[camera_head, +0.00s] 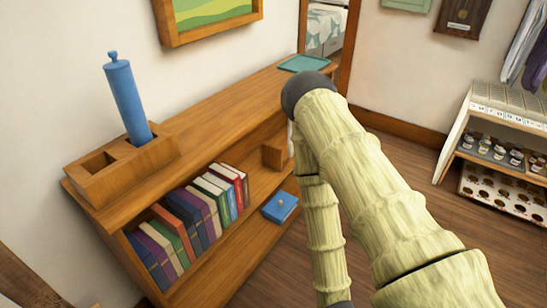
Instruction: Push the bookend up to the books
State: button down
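A row of books (190,225) stands on the shelf of a wooden bookcase (225,103). The books have purple, green, red, blue and white spines, and some lean. A wooden piece that looks like the bookend (273,156) stands on the same shelf, to the right of the row. My bamboo-textured arm crosses the right half of the view and covers the area just right of the bookend. My gripper is not in view.
A wooden holder (120,167) with a blue cylinder (127,98) stands on the bookcase top, with a teal tray (304,63) at its far end. A blue box (280,206) with a knob sits below the bookend. A white rack (500,150) stands at right.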

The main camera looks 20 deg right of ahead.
aim_at(274, 156)
jog(key=z, duration=2.4)
jog(key=i, duration=2.6)
jog(key=u, duration=3.6)
